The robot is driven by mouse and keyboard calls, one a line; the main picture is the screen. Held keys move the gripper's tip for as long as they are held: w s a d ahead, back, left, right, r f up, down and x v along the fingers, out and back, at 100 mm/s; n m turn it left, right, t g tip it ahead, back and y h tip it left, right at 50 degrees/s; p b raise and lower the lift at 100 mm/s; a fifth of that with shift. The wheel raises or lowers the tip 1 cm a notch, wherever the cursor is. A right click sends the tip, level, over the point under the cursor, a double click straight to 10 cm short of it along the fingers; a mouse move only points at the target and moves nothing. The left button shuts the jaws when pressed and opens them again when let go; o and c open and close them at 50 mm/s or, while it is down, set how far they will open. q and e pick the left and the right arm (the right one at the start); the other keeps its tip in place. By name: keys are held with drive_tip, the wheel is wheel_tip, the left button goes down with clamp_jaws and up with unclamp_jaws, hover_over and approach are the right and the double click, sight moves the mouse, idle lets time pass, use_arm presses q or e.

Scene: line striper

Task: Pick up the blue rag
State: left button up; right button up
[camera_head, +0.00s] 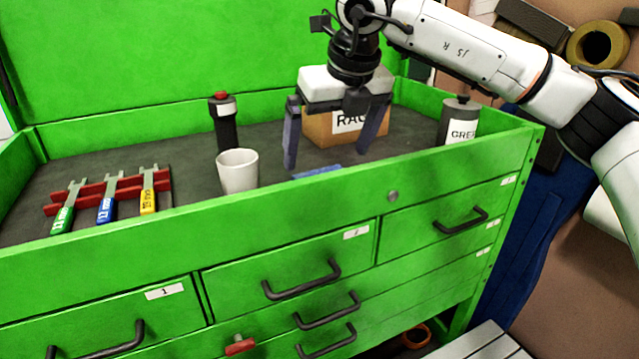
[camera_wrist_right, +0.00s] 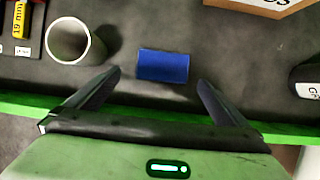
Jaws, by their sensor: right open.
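The blue rag (camera_wrist_right: 163,66) lies flat on the dark top tray of the green tool chest, in front of the rag box. In the head view only a thin strip of the rag (camera_head: 318,173) shows above the chest's front wall. My right gripper (camera_head: 329,164) is open above the rag, its two fingers pointing down on either side. In the right wrist view the rag sits between and beyond the open fingertips of the right gripper (camera_wrist_right: 158,80), and nothing is held. My left gripper is not in view.
A white cup (camera_head: 238,172) stands left of the rag, with a dark bottle (camera_head: 224,122) behind it. The rag box (camera_head: 318,126) is behind the gripper, and a grey can (camera_head: 458,122) stands right. Wrenches in a red rack (camera_head: 107,190) lie left. The green front wall (camera_head: 250,211) rises close in front.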

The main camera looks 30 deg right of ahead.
sight(323, 169)
drive_tip(key=shift+w+d+x, duration=0.15)
drive_tip(key=shift+x, duration=1.6)
drive_tip(key=shift+w+d+x, duration=0.15)
drive_tip(key=shift+x, duration=1.6)
drive_tip(key=shift+r, duration=0.15)
drive_tip(key=c, duration=0.9)
